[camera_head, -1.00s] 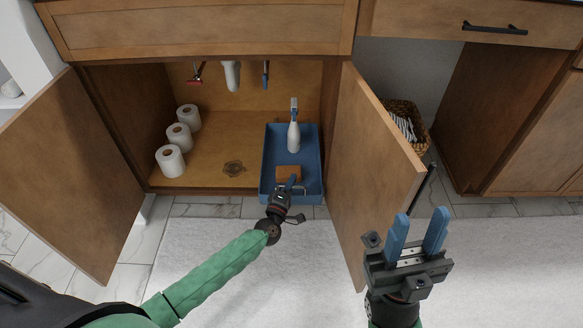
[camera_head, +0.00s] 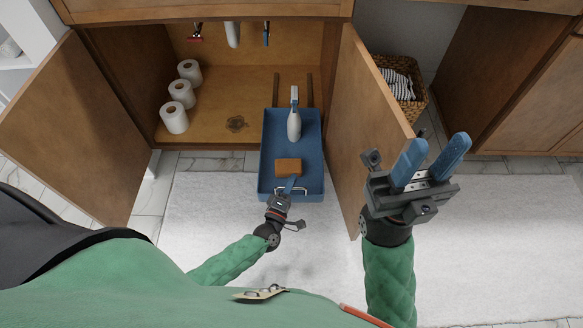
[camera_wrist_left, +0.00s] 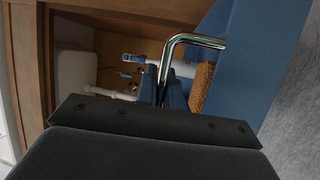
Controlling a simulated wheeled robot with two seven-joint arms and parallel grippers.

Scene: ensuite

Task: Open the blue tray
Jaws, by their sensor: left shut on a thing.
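The blue tray (camera_head: 311,160) sticks out of the open cabinet on two dark rails, which show behind it. A white spray bottle (camera_head: 294,125) stands in it, and a brown sponge (camera_head: 288,167) lies near its front. My left gripper (camera_head: 289,189) is at the tray's front and shut on its metal handle (camera_head: 305,190). The left wrist view shows the shiny bent handle (camera_wrist_left: 196,40) close up, with the blue fingers at it. My right gripper (camera_head: 430,162) is open and empty, in front of the right cabinet door.
The left cabinet door (camera_head: 75,130) and right cabinet door (camera_head: 372,120) stand open on either side of the tray. Several toilet rolls (camera_head: 174,118) stand inside at the left. A wicker basket (camera_head: 408,105) is beyond the right door. A pale rug (camera_head: 330,260) covers the floor.

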